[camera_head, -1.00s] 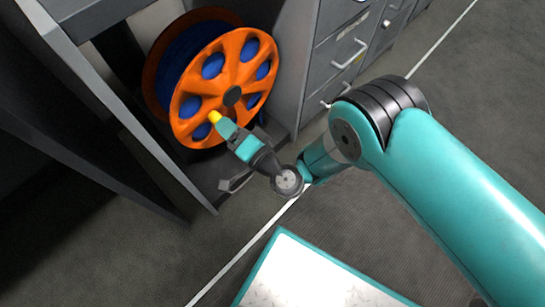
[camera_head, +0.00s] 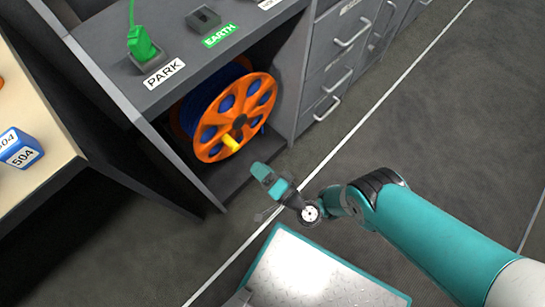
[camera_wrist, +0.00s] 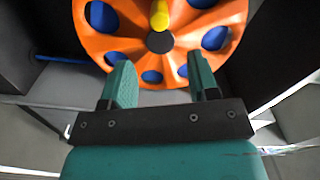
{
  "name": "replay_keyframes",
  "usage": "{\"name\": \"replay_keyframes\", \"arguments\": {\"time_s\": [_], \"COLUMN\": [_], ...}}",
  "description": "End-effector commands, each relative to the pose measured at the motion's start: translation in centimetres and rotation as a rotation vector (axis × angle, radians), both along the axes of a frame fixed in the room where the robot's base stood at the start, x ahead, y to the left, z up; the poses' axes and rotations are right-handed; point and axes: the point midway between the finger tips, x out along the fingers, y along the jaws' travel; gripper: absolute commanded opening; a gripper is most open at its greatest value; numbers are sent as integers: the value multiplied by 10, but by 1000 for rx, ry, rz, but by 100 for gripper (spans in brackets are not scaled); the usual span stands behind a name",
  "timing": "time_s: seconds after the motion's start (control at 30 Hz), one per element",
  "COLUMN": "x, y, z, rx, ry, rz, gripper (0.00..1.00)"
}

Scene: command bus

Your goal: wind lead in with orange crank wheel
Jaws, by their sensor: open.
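The orange crank wheel (camera_head: 243,97) is upright in the open bay under the counter, with blue lead (camera_head: 186,114) wound behind it. Its yellow crank handle (camera_head: 231,143) sticks out near the wheel's lower edge in the head view. In the wrist view the wheel (camera_wrist: 101,46) fills the top, with the yellow handle (camera_wrist: 160,14) above the dark hub. My gripper (camera_head: 260,172) is in front of and below the wheel, apart from the handle. In the wrist view my gripper (camera_wrist: 160,80) is open, with nothing between its fingers.
On the counter a green plug (camera_head: 141,43) stands in a socket at the PARK label (camera_head: 164,74); an empty dark socket (camera_head: 203,18) is by the EARTH label (camera_head: 219,35). Grey drawers (camera_head: 335,60) stand right of the bay. A blue 504 block (camera_head: 20,150) lies on the left table.

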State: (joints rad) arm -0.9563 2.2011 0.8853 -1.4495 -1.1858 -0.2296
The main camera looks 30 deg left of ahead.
Motion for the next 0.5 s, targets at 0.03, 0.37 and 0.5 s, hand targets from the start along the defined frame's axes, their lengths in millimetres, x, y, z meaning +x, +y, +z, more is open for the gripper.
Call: {"name": "replay_keyframes", "arguments": {"time_s": [0.03,0.37,0.5], "x": [-2,-9,-10], "y": [-9,-40,-42], "z": [8,2,1], "rx": [-2,0,2], "ry": [1,0,-1], "rz": [-1,-1,1], "gripper": [55,55,55]}}
